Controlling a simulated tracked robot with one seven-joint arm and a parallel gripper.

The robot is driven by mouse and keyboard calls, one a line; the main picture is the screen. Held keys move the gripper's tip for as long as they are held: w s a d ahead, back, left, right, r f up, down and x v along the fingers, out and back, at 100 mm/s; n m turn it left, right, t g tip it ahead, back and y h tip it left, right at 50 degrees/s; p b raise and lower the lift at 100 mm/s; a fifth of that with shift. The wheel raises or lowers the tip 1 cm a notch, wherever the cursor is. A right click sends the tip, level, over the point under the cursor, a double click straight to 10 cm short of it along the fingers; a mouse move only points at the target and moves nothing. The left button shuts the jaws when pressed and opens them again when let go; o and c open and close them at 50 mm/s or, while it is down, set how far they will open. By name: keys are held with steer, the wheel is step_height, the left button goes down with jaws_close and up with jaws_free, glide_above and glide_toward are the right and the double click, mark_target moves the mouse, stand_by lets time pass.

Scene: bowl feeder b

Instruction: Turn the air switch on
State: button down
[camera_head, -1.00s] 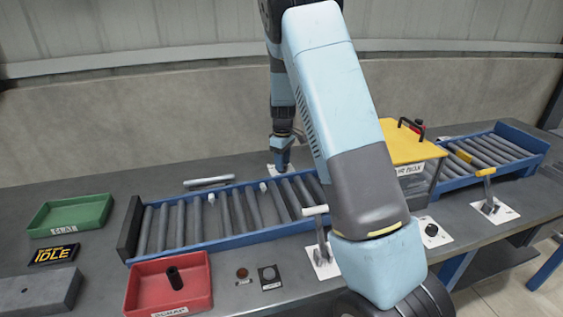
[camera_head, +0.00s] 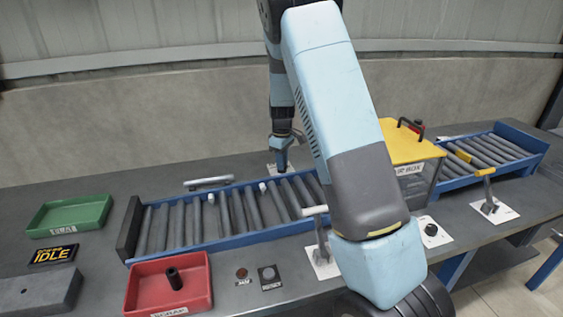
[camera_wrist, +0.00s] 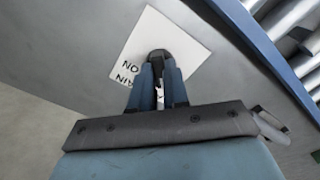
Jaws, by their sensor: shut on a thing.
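The air switch shows in the wrist view as a dark knob (camera_wrist: 163,57) on a white label plate (camera_wrist: 170,36). Part of the plate's lettering reads "ON"; the rest is partly hidden by my gripper. My gripper (camera_wrist: 160,72) points down at the plate with its two blue fingers shut on the knob. In the head view my gripper (camera_head: 281,162) is at the far side of the bench, behind the roller conveyor, over the white plate (camera_head: 272,171). The knob itself is hidden there.
The blue-framed roller conveyor (camera_head: 160,257) runs in front of my gripper. A pale bar handle (camera_head: 208,182) stands to its left. A yellow-topped box (camera_head: 405,147) is at the right. Red (camera_head: 143,293) and green (camera_head: 48,220) trays lie at the left.

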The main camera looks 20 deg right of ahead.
steer(key=m, duration=0.4)
steer(key=shift+w+m, duration=0.1)
steer(key=shift+m, duration=0.2)
steer(key=m, duration=0.4)
steer(key=shift+r+m, duration=0.1)
steer(key=shift+m, duration=0.2)
steer(key=m, duration=0.4)
steer(key=shift+m, duration=2.4)
steer(key=c, duration=1.1)
jaws_free()
